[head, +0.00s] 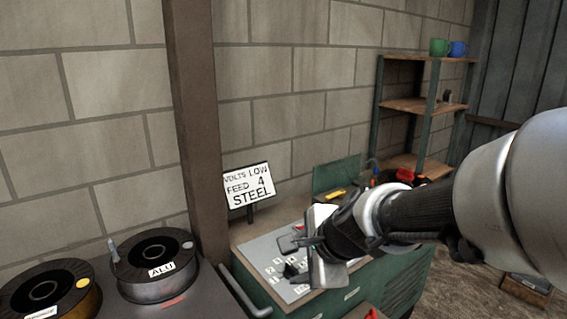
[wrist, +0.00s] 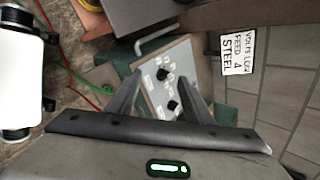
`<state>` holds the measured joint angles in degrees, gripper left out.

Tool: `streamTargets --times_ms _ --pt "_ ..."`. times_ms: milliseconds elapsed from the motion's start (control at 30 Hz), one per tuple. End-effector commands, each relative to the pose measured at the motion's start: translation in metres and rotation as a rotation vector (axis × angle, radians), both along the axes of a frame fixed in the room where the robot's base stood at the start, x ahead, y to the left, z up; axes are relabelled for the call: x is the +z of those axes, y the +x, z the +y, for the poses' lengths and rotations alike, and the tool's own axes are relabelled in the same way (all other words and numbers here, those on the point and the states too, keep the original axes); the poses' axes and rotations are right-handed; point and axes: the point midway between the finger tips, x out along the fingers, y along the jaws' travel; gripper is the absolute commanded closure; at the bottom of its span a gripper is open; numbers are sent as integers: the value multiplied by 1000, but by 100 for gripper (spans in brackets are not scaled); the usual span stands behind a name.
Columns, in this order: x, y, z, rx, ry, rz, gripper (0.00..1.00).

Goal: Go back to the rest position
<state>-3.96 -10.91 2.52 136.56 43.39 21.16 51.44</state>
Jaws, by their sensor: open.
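My gripper (head: 298,257) is at the end of my arm, which reaches in from the right in the head view. It is in front of a grey control panel (head: 258,248) with numbered white labels, on top of a green cabinet. In the wrist view my gripper (wrist: 161,76) has its two fingers apart with nothing held between them. Between the fingers the panel shows two black knobs, one upper (wrist: 162,75) and one lower (wrist: 173,105). The fingers look apart from the panel, though the exact gap is hard to tell. Part of the panel is hidden behind the gripper.
A sign (head: 248,186) reading "VOLTS LOW FEED 4 STEEL" stands behind the panel. Wire spools, one marked ALU (head: 158,286), stand at the lower left. A brown post (head: 195,130) rises beside them. A shelf (head: 415,104) with green and blue mugs stands at the back right.

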Motion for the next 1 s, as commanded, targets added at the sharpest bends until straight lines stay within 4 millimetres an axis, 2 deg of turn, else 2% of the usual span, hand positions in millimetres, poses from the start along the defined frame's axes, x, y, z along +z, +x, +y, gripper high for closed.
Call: streamTargets --times_ms 33,200,533,600,867,1000 --pt "17 -21 -7 161 -123 -59 54" --pt "35 -82 -37 599 -499 -146 54" --pt "46 -165 -109 1119 -1017 -119 54" --pt "69 -166 -111 1140 -1028 -111 54" --pt "128 -165 -110 1136 -1024 -113 54" --pt "171 -165 -110 1135 -1023 -113 54"
